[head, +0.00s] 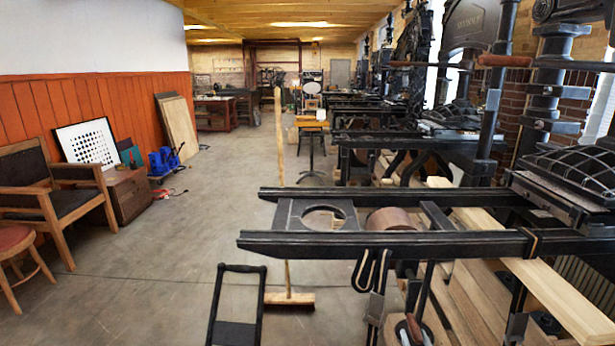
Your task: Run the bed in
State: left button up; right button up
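The nearest hand press fills the right side. Its two black rails (430,243) run left to right, with a holed black end plate (340,215) and a wooden drum (390,219) between them. A dark ribbed flat part (582,172) lies at the right end; I cannot tell whether it is the bed or the platen. My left gripper is not in view.
A black U-shaped frame (235,305) and an upright broom (288,298) stand left of the press. Pale timber beams (555,295) lie under the rails. Several more presses line the right. A wooden armchair (50,190) is at left; the middle floor is clear.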

jog(key=o, duration=0.5)
jog(key=shift+a, duration=0.2)
jog(key=shift+c, duration=0.2)
jog(key=o, duration=0.4)
jog(key=shift+d, duration=0.35)
jog(key=shift+s, duration=0.1)
jog(key=shift+s+r+p, duration=0.1)
jog(key=shift+s+p, duration=0.1)
jog(key=shift+p, duration=0.1)
jog(key=s+p, duration=0.5)
jog(key=s, duration=0.3)
jog(key=shift+s, duration=0.25)
